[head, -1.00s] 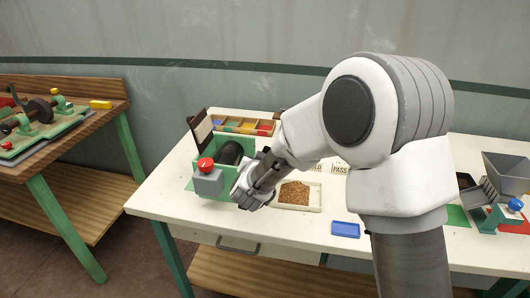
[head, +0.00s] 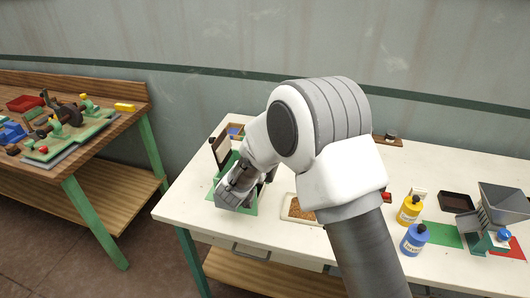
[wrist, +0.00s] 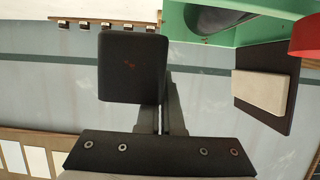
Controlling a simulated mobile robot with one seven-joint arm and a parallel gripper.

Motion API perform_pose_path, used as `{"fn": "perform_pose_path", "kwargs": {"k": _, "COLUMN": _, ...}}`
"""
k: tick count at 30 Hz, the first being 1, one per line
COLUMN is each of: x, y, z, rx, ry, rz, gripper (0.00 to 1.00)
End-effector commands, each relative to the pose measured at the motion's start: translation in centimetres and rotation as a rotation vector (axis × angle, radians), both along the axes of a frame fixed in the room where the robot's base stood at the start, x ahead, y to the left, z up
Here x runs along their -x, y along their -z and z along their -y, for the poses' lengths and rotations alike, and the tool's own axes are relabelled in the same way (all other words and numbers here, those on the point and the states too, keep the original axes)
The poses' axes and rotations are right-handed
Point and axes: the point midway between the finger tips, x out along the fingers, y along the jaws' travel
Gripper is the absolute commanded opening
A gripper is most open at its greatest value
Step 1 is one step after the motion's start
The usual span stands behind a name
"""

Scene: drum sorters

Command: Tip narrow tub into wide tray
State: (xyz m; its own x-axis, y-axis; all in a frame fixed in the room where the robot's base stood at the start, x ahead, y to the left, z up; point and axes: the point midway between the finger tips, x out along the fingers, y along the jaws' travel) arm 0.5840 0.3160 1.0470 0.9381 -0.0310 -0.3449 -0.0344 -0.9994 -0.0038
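A dark, square-faced block-like thing with a few reddish specks, which looks like the narrow tub (wrist: 133,67), fills the upper middle of the wrist view. My gripper's two grey fingers run up behind it, close together, and seem shut on it; the contact is hidden. In the head view my gripper (head: 240,182) is over the green drum sorter (head: 219,165) at the table's left, covering its drum and red knob. A shallow cream tray (head: 289,216) with brown grains, perhaps the wide tray, lies just right of the sorter, partly behind my arm.
A second sorter with a grey hopper (head: 503,203) stands at the right, near a yellow bottle (head: 409,209), a blue bottle (head: 415,240) and a dark open box (head: 457,201). A divided bin (head: 236,131) is behind the left sorter. A brown side bench (head: 120,103) stands left.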

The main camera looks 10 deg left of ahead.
Motion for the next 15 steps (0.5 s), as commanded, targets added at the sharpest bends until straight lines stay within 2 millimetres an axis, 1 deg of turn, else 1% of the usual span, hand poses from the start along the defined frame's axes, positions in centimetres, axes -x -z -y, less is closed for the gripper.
{"fn": "perform_pose_path", "kwargs": {"k": 9, "x": 0.0, "y": 0.0, "z": 0.0, "rx": 0.003, "ry": 0.0, "rz": 0.001, "gripper": 0.0}}
{"fn": "perform_pose_path", "kwargs": {"k": 11, "x": 0.0, "y": -0.4, "z": 0.0, "rx": 0.003, "ry": 0.0, "rz": 0.001, "gripper": 0.0}}
{"fn": "perform_pose_path", "kwargs": {"k": 15, "x": 0.0, "y": -1.8, "z": 0.0, "rx": 0.002, "ry": 0.0, "rz": 0.001, "gripper": 0.0}}
